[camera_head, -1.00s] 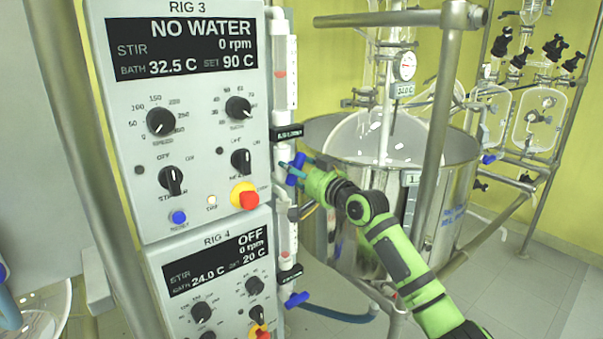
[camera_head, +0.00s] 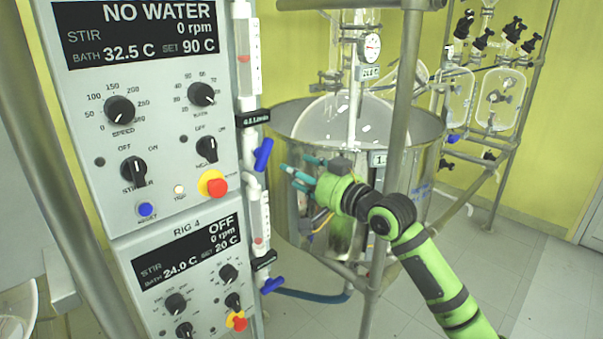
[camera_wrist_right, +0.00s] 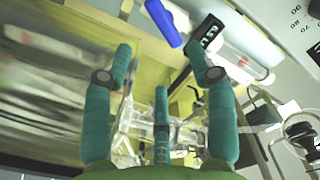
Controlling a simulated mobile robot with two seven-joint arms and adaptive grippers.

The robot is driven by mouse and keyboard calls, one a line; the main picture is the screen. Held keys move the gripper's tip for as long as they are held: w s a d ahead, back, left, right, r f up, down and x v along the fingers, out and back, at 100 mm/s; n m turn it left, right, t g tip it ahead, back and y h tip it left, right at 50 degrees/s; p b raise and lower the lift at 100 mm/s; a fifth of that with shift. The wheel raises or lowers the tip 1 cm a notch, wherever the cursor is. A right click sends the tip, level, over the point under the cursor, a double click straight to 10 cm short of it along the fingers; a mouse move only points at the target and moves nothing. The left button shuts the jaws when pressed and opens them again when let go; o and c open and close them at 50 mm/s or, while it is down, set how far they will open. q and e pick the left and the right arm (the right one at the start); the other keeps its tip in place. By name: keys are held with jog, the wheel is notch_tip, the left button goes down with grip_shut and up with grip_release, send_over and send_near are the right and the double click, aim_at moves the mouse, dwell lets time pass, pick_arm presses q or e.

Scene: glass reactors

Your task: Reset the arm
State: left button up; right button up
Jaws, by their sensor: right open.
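My right arm is green and comes in from the lower right in the head view. My right gripper (camera_head: 290,174) has teal fingers, which are open and empty. It is to the right of the blue valve handle (camera_head: 263,155) on the vertical clear pipe, with a gap between them. In the right wrist view the open teal fingers (camera_wrist_right: 162,75) are spread apart, and the blue handle (camera_wrist_right: 167,22) lies beyond them near the top. My left gripper is not in view.
The RIG 3 control panel (camera_head: 150,75) stands left, with RIG 4 (camera_head: 190,255) below it. A steel vessel (camera_head: 318,222) stands behind the gripper, with a metal post (camera_head: 403,110) close to the arm. A lower blue handle (camera_head: 272,285) is on the pipe. Open floor is at right.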

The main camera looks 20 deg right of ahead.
dwell(0.7)
